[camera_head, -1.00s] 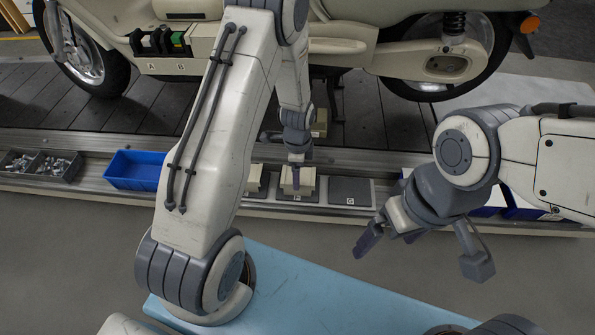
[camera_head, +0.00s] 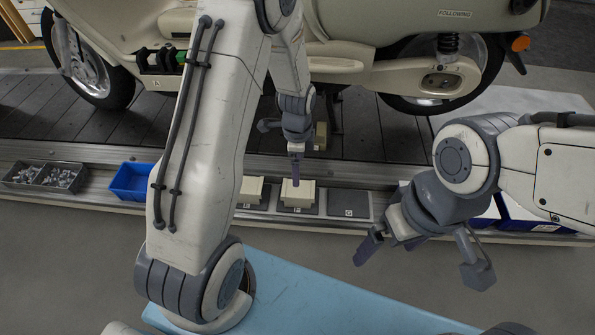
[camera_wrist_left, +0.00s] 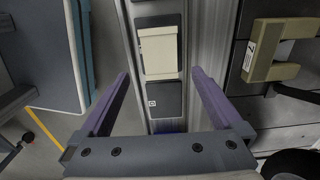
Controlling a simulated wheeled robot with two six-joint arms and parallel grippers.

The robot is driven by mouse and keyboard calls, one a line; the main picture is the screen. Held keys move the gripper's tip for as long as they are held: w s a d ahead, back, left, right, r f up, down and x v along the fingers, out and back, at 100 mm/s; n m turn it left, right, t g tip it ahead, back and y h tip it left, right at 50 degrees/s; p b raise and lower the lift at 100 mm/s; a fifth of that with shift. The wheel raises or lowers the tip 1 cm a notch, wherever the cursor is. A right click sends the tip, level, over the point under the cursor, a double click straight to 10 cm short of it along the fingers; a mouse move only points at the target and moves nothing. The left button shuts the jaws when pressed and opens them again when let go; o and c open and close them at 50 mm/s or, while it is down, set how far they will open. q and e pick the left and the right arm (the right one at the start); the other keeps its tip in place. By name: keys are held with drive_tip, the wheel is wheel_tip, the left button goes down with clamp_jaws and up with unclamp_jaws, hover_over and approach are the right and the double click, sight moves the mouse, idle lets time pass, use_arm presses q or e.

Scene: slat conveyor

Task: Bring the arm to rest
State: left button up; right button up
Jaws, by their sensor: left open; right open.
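My left arm crosses the middle of the head view. Its left gripper (camera_head: 279,154) is open and empty, pointing down above the slot strip at the conveyor's near edge. A cream box (camera_head: 297,194) on the pad marked F shows just below one finger. In the left wrist view a cream box (camera_wrist_left: 159,52) lies between and beyond the open fingers (camera_wrist_left: 160,74), with an empty dark pad (camera_wrist_left: 165,99) nearer; no contact is seen. My right gripper (camera_head: 420,266) is open and empty at the right, over the grey floor in front of the strip.
A cream scooter (camera_head: 345,52) stands on the dark slat conveyor (camera_head: 358,130). A blue bin (camera_head: 130,182) and a grey tray of metal parts (camera_head: 45,176) sit at left on the strip. Blue bins (camera_head: 528,222) stand behind my right arm. An empty pad marked G (camera_head: 348,204) is beside F.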

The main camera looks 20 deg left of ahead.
use_arm(q)
drive_tip(key=shift+r, duration=0.45)
wheel_tip(320, 180, down, 11)
drive_tip(key=b, duration=0.3)
drive_tip(key=shift+r+b, duration=0.15)
drive_tip(key=shift+b, duration=0.2)
drive_tip(key=shift+r, duration=0.3)
